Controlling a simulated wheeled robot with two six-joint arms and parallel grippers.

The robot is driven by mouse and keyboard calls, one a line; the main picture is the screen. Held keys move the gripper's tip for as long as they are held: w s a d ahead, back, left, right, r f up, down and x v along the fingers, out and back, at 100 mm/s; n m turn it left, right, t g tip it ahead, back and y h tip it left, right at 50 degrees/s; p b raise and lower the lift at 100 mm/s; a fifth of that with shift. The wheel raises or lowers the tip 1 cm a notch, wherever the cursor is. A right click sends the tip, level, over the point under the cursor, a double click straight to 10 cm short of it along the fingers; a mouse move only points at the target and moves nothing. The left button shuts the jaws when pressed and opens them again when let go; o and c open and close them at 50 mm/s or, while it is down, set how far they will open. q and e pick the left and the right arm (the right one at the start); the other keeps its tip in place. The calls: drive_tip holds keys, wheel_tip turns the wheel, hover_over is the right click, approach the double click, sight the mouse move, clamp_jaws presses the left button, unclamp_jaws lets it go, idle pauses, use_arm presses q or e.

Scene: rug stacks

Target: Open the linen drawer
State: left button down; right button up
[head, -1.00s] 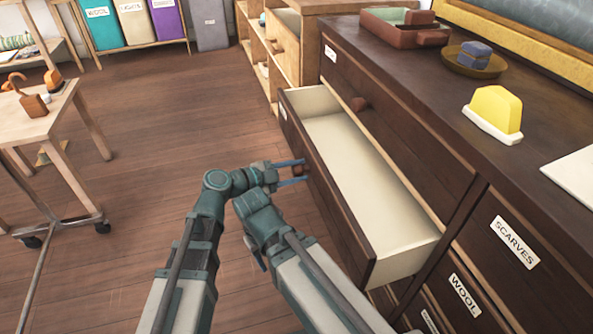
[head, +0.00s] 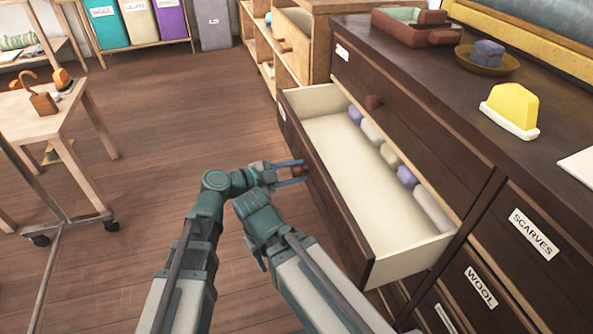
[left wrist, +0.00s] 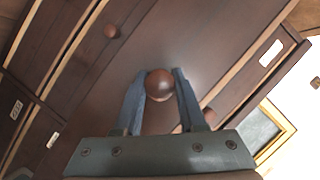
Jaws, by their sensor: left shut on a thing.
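The open drawer (head: 340,155) stands well out of the dark wooden dresser (head: 400,110). Its cream inside is bare at the front, with several rolled cloths (head: 390,156) in purple, grey and cream along the back. My left gripper (head: 300,170) is at the drawer's front and shut on its round brown knob (left wrist: 160,84). In the left wrist view the blue fingers lie on either side of the knob. The label on this drawer's front is too oblique to read.
A closed drawer with a knob (head: 373,102) is above. Drawers labelled SCARVES (head: 533,234) and WOOL (head: 481,287) are at right. A yellow object (head: 512,105) stands on the dresser top. A wheeled table (head: 45,110) is at left. The floor between is clear.

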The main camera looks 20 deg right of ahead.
use_arm(q)
drive_tip(key=a, duration=0.5)
drive_tip(key=shift+s+a, duration=0.1)
drive_tip(key=shift+a, duration=0.3)
use_arm(e)
drive_tip(key=shift+a, duration=0.5)
use_arm(q)
drive_tip(key=shift+c, duration=2.4)
unclamp_jaws()
